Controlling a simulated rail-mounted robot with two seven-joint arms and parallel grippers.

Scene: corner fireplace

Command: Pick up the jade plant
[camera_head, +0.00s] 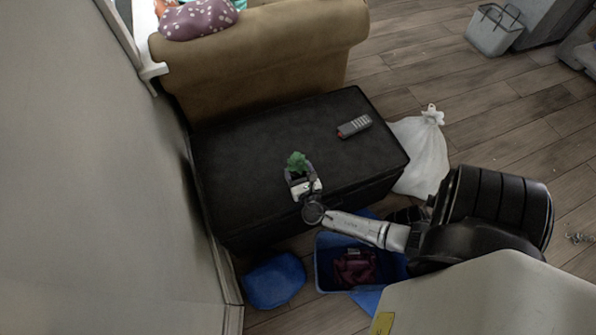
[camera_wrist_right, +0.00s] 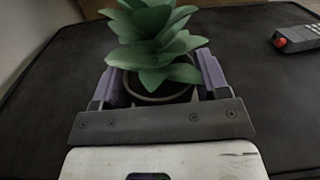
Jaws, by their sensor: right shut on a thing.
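The jade plant (camera_head: 296,162) is a small green leafy plant above the black table in the head view. In the right wrist view the plant (camera_wrist_right: 155,45) fills the top middle, its leaves over a round pot (camera_wrist_right: 160,92). My right gripper (camera_head: 299,175) is shut on the pot, with one finger on each side. The same gripper (camera_wrist_right: 160,85) shows close up in the wrist view. The plant is upright. The lower pot is hidden by the gripper, so I cannot tell whether it touches the table. My left gripper is not in view.
The black table (camera_head: 250,140) carries a grey remote (camera_head: 354,126) at right. A tan sofa (camera_head: 260,50) stands behind it and a wall (camera_head: 90,170) at left. A white bag (camera_head: 422,155) and a blue bin (camera_head: 324,262) stand beside the table.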

